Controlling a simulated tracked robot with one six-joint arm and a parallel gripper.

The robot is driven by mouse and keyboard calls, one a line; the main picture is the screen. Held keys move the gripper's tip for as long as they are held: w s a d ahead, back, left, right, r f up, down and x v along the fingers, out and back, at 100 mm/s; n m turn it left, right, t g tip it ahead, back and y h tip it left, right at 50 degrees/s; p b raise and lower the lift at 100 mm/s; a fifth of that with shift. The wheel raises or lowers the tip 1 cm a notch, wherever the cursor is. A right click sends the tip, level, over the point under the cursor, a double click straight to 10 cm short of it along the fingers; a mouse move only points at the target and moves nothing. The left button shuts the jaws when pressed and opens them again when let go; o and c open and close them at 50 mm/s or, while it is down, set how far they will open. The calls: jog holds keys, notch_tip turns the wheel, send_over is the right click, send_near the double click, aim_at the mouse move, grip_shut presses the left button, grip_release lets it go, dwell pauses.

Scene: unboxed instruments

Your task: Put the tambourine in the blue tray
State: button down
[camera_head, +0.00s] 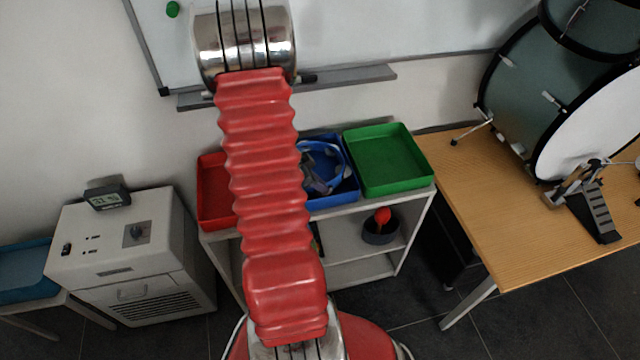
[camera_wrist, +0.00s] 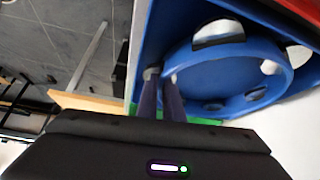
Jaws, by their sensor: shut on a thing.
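The tambourine is a blue ring (camera_head: 344,160) with silvery jingles, and it also shows large in the wrist view (camera_wrist: 188,58). The blue tray (camera_head: 342,200) stands on the white shelf, between the red and green trays; its wall shows in the wrist view (camera_wrist: 150,30). My gripper (camera_head: 318,182) is over the blue tray, partly behind my red arm. In the wrist view its fingers (camera_wrist: 161,80) are shut on the near rim of the tambourine. The ring lies within the tray's outline; whether it touches the tray floor I cannot tell.
The red tray (camera_head: 214,190) is on the left, partly hidden by my arm. The empty green tray (camera_head: 385,160) is on the right. A wooden table (camera_head: 510,235) with drums and a pedal stands further right. A whiteboard ledge (camera_head: 345,80) is behind. A white cabinet (camera_head: 125,255) stands left.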

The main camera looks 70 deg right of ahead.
jog(key=shift+f, duration=0.2)
jog(key=c, duration=1.9)
grip_release()
jog(key=shift+r, duration=0.1)
jog(key=shift+r, duration=0.55)
jog(key=v, duration=1.2)
